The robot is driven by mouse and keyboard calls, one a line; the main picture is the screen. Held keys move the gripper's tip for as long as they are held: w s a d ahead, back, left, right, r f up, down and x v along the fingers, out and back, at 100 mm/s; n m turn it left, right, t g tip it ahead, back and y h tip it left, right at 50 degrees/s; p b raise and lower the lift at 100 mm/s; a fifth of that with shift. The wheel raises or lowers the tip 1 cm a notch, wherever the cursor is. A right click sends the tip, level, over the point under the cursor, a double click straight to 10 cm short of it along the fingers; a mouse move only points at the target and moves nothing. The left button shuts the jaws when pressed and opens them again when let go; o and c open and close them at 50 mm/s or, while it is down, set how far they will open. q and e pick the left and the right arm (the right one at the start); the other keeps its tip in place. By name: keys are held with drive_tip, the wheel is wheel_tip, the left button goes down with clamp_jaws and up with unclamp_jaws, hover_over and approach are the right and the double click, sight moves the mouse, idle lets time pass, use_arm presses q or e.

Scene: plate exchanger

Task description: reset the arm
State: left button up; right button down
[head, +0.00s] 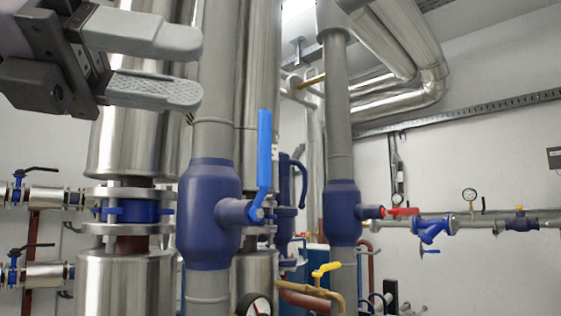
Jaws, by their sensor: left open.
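My left gripper (198,68) comes in at the upper left of the head view. Its two grey fingers are apart, one above the other, and nothing is between them. The fingertips point right and overlap the grey vertical pipe (213,135) in the picture; I cannot tell whether they touch it. Below the gripper is a blue valve body (209,215) on that pipe. Its blue lever handle (264,150) stands upright to the right of the gripper, apart from the fingers. My right gripper is not in view.
Shiny metal-clad pipes (128,140) stand behind the gripper. A second blue valve (342,212) with a red handle is farther right. A yellow-handled valve (326,269) sits low in the middle. A pressure gauge (469,195) is on the right. The white wall (480,130) there is mostly bare.

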use_arm(q)
drive_tip(key=w+f+n+h, duration=0.95)
drive_tip(key=w+f, duration=0.55)
drive_tip(key=f, duration=0.3)
drive_tip(key=w+a+f+n+t+y, duration=0.25)
drive_tip(key=f+n+t+y, duration=0.45)
drive_tip(key=f+n, duration=0.5)
drive_tip(key=w+a+f+n+t+y, duration=0.2)
drive_tip(key=w+f+n+t+y, duration=0.3)
drive_tip(key=f+n+t, duration=0.5)
drive_tip(key=s+a+f+n+g+y, duration=0.1)
drive_tip(key=s+f+n+y, duration=0.15)
drive_tip(key=f, duration=0.45)
drive_tip(key=s+a+f+n+g+y, duration=0.15)
drive_tip(key=f+n+y, duration=0.25)
drive_tip(key=f, duration=0.4)
drive_tip(key=s+a+f+n+g+y, duration=0.1)
drive_tip(key=s+f+n+g+y, duration=0.15)
drive_tip(key=f, duration=0.45)
drive_tip(key=s+a+f+n+g+y, duration=0.1)
drive_tip(key=s+f+n+g, duration=0.3)
drive_tip(key=s+f, duration=1.3)
drive_tip(key=shift+s+a+f+g+y+p, duration=0.15)
drive_tip(key=shift+s+a+g+y+p, duration=0.2)
drive_tip(key=shift+g+y, duration=0.55)
